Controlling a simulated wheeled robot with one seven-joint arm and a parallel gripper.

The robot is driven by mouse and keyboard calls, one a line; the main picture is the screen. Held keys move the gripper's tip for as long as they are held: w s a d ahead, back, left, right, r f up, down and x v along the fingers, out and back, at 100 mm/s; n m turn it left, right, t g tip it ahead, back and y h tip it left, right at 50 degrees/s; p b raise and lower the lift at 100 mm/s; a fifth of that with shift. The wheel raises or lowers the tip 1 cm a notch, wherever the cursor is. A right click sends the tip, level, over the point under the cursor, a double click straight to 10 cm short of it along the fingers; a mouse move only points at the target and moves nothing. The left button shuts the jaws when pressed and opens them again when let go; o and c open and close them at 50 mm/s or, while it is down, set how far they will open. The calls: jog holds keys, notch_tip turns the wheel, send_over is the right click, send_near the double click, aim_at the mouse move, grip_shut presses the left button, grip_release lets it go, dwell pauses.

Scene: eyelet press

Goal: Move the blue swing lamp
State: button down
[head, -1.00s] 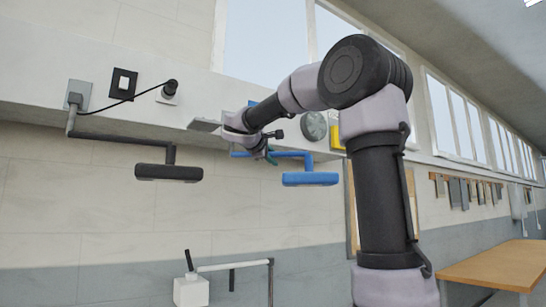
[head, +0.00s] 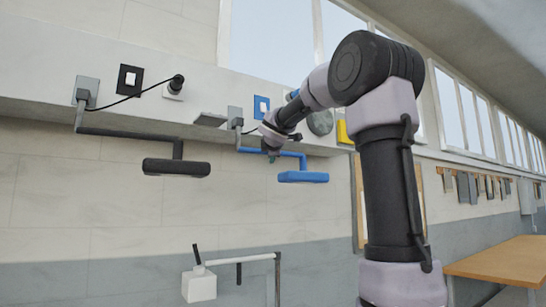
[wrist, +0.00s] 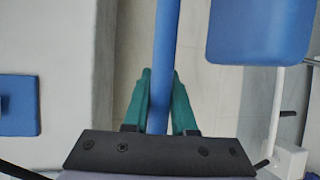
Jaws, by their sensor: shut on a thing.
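The blue swing lamp hangs from the wall ledge, with its blue arm (head: 290,154) running sideways to a flat blue head (head: 303,177). My gripper (head: 271,156) is at the lamp's arm, to the left of the head. In the wrist view, the blue bar (wrist: 167,40) passes between the green fingers of my gripper (wrist: 160,75), which are shut on it. The blue head (wrist: 262,32) shows at the upper right there, apart from the fingers. My wrist hides part of the lamp's mount in the head view.
A black swing lamp (head: 176,167) hangs to the left. A blue-framed switch (head: 262,107), a black-framed switch (head: 130,78) and a yellow box (head: 344,132) are on the wall. A white box with a rail (head: 199,285) stands below. A wooden table (head: 500,262) is at right.

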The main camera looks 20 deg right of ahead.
jog(key=c, duration=0.7)
grip_release()
jog(key=shift+w, duration=0.1)
jog(key=shift+c, duration=0.2)
jog(key=v, duration=1.1)
